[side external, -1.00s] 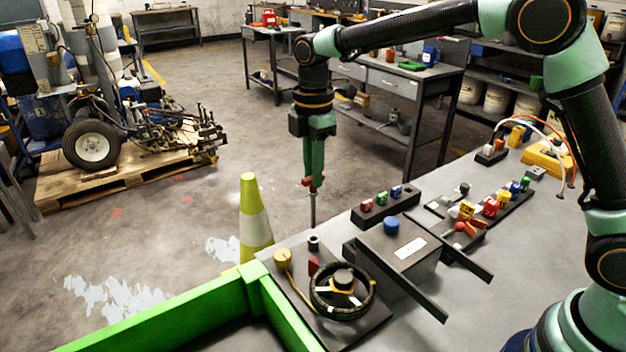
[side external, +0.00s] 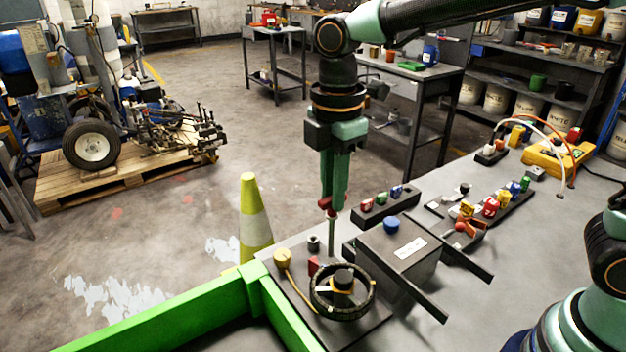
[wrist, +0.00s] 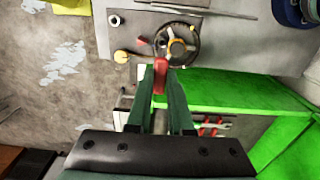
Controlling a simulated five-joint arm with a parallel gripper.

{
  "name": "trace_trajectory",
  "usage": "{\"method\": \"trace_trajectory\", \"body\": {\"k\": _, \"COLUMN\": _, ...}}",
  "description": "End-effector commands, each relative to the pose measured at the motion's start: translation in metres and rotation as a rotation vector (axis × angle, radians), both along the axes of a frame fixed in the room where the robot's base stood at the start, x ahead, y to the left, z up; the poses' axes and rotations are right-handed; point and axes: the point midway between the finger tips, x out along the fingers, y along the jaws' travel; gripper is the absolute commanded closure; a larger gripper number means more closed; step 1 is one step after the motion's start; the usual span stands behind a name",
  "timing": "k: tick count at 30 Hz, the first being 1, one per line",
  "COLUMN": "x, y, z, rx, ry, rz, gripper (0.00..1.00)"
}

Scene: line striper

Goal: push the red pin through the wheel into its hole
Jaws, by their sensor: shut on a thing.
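The red pin has a red head (side external: 331,212) and a thin steel shank that hangs upright. My gripper (side external: 333,205) is shut on its head. In the wrist view the red pin (wrist: 160,77) shows between the fingertips of my gripper (wrist: 162,66). The black wheel (side external: 342,316), with pale orange spokes and a dark hub, lies on a dark plate on the bench. It also shows in the wrist view (wrist: 196,47). The shank's lower end appears above the plate, behind the wheel in the side view and apart from it. I cannot make out the pin's hole.
A yellow knob (side external: 283,256), a small grey collar (side external: 313,243) and a red block (side external: 313,266) stand beside the wheel. A grey box (side external: 400,262) with a blue knob stands to the right. A green rail (side external: 170,315) runs along the front left.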

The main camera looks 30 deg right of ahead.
Motion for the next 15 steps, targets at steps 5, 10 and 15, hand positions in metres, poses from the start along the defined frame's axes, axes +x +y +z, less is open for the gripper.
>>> {"method": "trace_trajectory", "body": {"k": 5, "x": -0.006, "y": 0.001, "z": -0.003, "rx": 0.0, "ry": 0.0, "rz": 0.0, "gripper": 1.0}}
{"method": "trace_trajectory", "body": {"k": 10, "x": -0.006, "y": 0.001, "z": -0.016, "rx": -0.001, "ry": 0.002, "rz": 0.0, "gripper": 1.0}}
{"method": "trace_trajectory", "body": {"k": 15, "x": -0.006, "y": 0.001, "z": -0.032, "rx": -0.001, "ry": 0.003, "rz": 0.0, "gripper": 1.0}}
